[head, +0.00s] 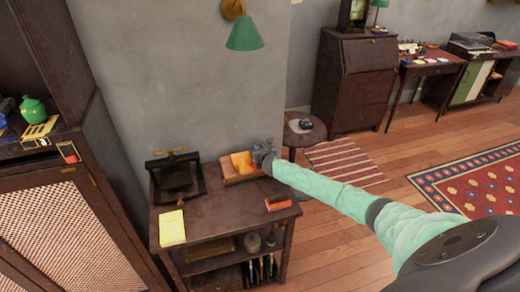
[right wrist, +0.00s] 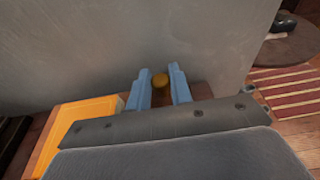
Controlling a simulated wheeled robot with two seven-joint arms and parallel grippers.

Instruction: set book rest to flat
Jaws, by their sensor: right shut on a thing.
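The book rest appears to be the low wooden stand (head: 243,179) at the back of the dark side table, against the wall. An orange book (head: 241,161) is on it and looks tilted; the same orange shows in the right wrist view (right wrist: 82,122). My right gripper (head: 263,153) is at the right end of the stand. The rest's exact angle is hard to tell. My left gripper is not in view.
A black press-like stand (head: 177,172) with a brass bar is at left on the table (head: 215,212). A yellow pad (head: 172,228) and a red-orange item (head: 278,202) lie near the front. The wall (head: 180,80) is close behind; a round stool (head: 303,133) is at right.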

